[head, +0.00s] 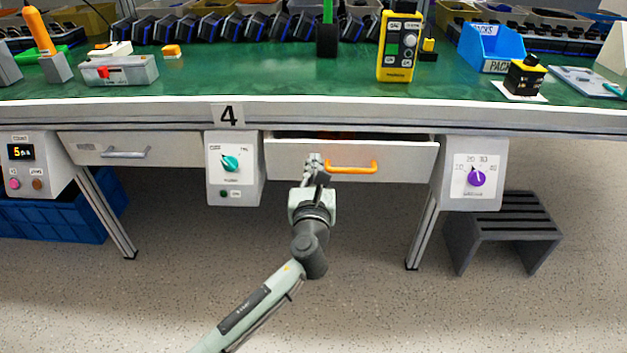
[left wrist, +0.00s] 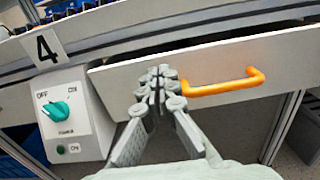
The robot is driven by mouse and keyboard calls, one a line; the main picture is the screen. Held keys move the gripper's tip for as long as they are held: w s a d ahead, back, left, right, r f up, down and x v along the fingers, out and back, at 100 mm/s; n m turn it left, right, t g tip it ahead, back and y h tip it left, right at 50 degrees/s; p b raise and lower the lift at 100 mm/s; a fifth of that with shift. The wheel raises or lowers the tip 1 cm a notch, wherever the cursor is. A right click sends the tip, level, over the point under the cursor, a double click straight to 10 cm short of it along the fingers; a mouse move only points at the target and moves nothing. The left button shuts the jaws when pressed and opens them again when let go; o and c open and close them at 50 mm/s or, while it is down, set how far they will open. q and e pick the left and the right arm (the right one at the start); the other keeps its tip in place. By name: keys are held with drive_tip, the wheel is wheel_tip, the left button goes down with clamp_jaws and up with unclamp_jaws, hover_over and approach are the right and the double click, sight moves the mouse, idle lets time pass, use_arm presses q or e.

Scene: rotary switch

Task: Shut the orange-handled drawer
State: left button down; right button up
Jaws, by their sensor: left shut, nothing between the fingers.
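The drawer (head: 408,161) with the orange handle (head: 352,167) is under the green-topped bench, right of the label 4. A dark gap shows above its front, so it stands slightly open. My left gripper (head: 314,160) is shut and empty, at the drawer front just left of the handle. In the left wrist view my left gripper (left wrist: 158,78) is in front of the drawer front (left wrist: 118,84), beside the left end of the orange handle (left wrist: 225,86). I cannot tell whether the fingertips touch the front. My right gripper is not in view.
A box with a teal rotary knob (head: 230,163) hangs left of the drawer, and one with a purple knob (head: 477,178) hangs right. A grey-handled drawer (head: 90,150) is further left. A dark stool (head: 503,228) stands at the right. The floor in front is clear.

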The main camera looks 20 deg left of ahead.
sight(314, 144)
use_arm(q)
drive_tip(key=x, duration=0.4)
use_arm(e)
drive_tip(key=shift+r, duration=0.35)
use_arm(q)
drive_tip(key=x, duration=0.4)
drive_tip(key=shift+w+a, duration=0.1)
drive_tip(key=shift+w, duration=0.25)
drive_tip(key=shift+a+r, duration=0.1)
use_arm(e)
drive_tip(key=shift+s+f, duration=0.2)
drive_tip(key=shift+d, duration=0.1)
